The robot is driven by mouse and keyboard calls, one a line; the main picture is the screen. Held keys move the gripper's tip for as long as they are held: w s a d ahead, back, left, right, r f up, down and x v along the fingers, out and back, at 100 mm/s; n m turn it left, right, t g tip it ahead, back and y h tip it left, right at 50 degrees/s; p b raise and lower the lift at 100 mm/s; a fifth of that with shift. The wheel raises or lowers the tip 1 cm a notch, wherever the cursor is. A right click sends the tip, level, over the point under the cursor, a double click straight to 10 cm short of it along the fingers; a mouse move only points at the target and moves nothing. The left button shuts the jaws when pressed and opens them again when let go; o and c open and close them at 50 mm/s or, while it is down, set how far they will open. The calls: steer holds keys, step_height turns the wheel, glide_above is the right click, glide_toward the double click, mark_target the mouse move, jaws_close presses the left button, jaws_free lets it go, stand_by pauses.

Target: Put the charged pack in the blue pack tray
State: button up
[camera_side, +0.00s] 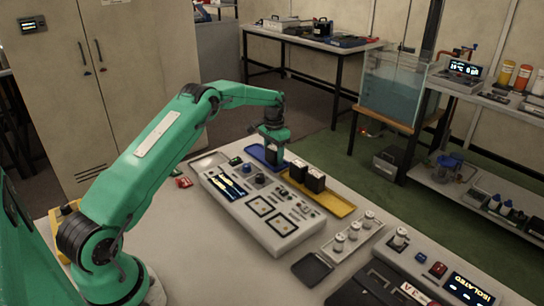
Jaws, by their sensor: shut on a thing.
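My gripper (274,146) points down over the blue pack tray (258,150) at the far side of the bench. It is shut on a dark pack (272,156), which is mostly hidden by the fingers. The pack is at or just above the tray floor; I cannot tell whether it touches. Two black packs, one (298,170) and another (315,180), stand upright in the yellow tray (338,207) to the right of the blue tray. No charge mark is readable on the held pack.
A grey console (262,205) with lit bars and square pads lies just in front of the trays. White knobbed cylinders (353,232) and a dark flat pad (312,269) are on the right.

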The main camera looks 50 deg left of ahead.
mark_target(274, 147)
steer(key=o, duration=1.2)
steer(key=shift+f, duration=0.15)
step_height(274, 147, up, 12)
steer(key=shift+f, duration=0.25)
steer(key=shift+r, duration=0.4)
